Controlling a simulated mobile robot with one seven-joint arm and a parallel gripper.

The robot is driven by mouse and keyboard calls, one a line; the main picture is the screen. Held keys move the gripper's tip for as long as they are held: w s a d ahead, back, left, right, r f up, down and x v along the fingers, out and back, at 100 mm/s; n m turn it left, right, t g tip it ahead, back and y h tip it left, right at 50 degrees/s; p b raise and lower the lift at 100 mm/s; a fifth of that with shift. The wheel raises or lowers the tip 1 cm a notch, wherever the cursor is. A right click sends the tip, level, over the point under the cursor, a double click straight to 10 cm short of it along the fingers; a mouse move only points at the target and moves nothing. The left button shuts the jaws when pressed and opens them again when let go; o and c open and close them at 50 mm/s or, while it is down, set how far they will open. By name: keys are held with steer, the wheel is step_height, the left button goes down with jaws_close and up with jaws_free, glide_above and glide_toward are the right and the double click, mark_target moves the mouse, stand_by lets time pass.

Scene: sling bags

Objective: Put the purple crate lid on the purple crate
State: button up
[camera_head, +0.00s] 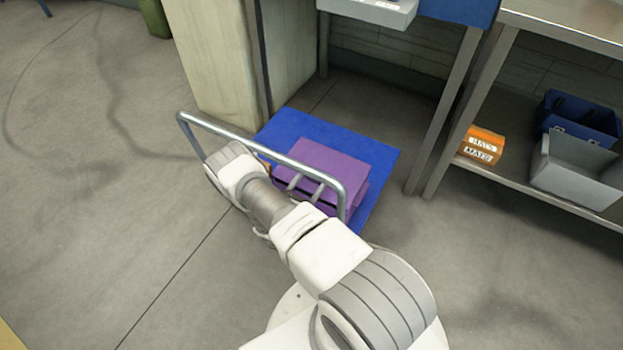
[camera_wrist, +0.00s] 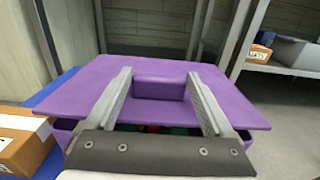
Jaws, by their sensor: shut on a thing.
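The purple crate lid (camera_wrist: 220,100) is a flat panel with a block handle (camera_wrist: 160,87) on top. My gripper (camera_wrist: 158,78) is shut on this handle, one finger on each side. The lid lies over the purple crate (camera_wrist: 63,133), whose edge shows at the lower left. A gap at the near side shows red and green contents, so the lid does not cover the opening fully there. In the head view the lid (camera_head: 328,160) is above the crate (camera_head: 352,203), and my arm hides part of both. I cannot tell whether the lid touches the rim.
A cardboard box (camera_wrist: 22,140) is close on the left. A pillar (camera_head: 215,60) rises behind. A metal shelf at right holds an orange box (camera_head: 482,146) and a grey bin (camera_head: 575,172). The floor at left is clear.

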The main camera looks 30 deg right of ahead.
steer(key=shift+f, duration=0.7)
steer(key=shift+f, duration=0.55)
steer(key=o, duration=1.2)
steer(key=shift+o, duration=0.2)
steer(key=shift+a, duration=0.1)
